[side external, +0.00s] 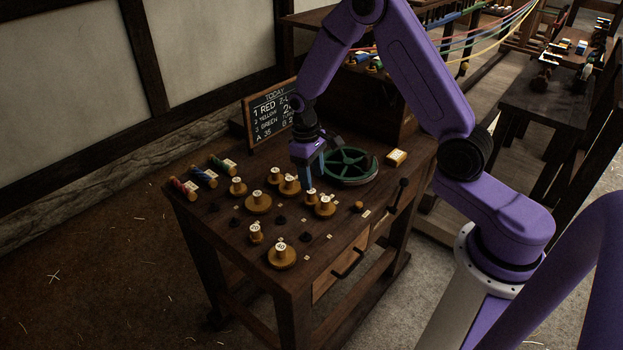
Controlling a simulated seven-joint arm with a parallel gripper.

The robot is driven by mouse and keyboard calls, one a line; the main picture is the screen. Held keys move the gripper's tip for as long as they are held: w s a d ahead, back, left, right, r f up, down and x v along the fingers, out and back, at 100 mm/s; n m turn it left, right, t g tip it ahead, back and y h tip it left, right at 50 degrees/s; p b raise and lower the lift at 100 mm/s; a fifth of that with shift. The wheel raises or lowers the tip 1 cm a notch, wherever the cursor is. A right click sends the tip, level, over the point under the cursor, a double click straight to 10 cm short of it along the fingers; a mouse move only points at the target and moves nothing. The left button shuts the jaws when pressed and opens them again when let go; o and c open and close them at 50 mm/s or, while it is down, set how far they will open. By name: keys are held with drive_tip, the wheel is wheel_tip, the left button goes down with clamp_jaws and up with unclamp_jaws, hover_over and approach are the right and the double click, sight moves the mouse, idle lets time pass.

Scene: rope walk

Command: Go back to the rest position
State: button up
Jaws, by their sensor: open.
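My gripper (307,172) points down over the middle of the dark wooden table, near its back half. It is open, with its fingertips close to a wooden bobbin-like peg (311,195). Whether a finger touches that peg cannot be told from this angle. The far finger is partly hidden. My purple arm reaches in from the right and bends down to the table.
A dark green round spoked tray (365,163) lies just right of the gripper. Several numbered wooden pieces (281,254) stand in front. Coloured spools (183,189) lie at the left edge. A chalkboard (268,112) stands behind. A lever (401,190) rises at the right.

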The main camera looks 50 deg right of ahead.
drive_tip(key=shift+r, duration=1.1)
drive_tip(key=shift+s+a+r, duration=0.15)
drive_tip(key=shift+a+r, duration=0.1)
drive_tip(key=shift+a, duration=0.05)
drive_tip(key=s+a+r+n+t, duration=0.1)
drive_tip(key=s+a+r+n, duration=0.4)
drive_tip(key=s, duration=0.5)
drive_tip(key=s+a+r+n, duration=0.2)
drive_tip(key=s+a+r, duration=0.2)
drive_tip(key=s+r, duration=0.4)
drive_tip(key=s+d+n, duration=0.2)
drive_tip(key=s+n, duration=0.1)
drive_tip(key=s, duration=0.8)
drive_tip(key=shift+d+r+t+y, duration=0.15)
drive_tip(key=shift+r+t+y, duration=0.15)
